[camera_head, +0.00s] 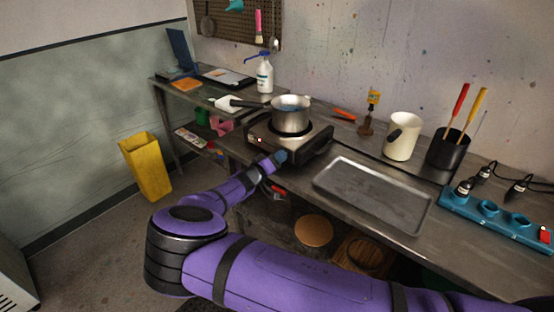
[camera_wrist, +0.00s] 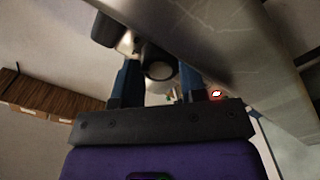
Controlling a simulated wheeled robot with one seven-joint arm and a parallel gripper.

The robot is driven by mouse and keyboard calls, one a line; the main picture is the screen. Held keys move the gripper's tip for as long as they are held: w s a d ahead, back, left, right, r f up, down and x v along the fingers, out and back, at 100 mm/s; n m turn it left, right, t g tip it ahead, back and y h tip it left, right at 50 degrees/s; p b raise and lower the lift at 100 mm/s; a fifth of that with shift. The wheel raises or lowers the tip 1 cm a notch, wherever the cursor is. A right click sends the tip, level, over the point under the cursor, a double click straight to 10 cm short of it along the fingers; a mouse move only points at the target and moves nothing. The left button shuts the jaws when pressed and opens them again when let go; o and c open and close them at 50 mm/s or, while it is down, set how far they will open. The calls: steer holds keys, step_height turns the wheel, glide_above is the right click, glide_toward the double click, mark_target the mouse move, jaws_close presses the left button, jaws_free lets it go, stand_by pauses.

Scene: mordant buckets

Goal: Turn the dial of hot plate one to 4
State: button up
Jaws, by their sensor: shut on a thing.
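The hot plate (camera_head: 315,143) stands on the metal bench, with a steel saucepan (camera_head: 290,112) on its round burner. My gripper (camera_head: 281,156) is at the front face of the hot plate in the head view and hides the dial there. In the wrist view my gripper (camera_wrist: 158,80) has its two blue fingers on either side of a dark round dial (camera_wrist: 160,68) and is shut on it. The dial's numbers and pointer cannot be read. A small red light (camera_head: 259,140) shows on the hot plate's front, left of my gripper; it also appears in the wrist view (camera_wrist: 216,94).
A grey tray (camera_head: 330,190) lies right of the hot plate. A white jug (camera_head: 403,137), a black pot with tools (camera_head: 447,152) and a blue rack (camera_head: 490,226) stand farther right. A spray bottle (camera_head: 265,76) is behind. A yellow bin (camera_head: 146,166) stands on the floor at left.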

steer(key=shift+f, duration=0.1)
steer(key=o, duration=0.9)
steer(key=shift+s, duration=0.1)
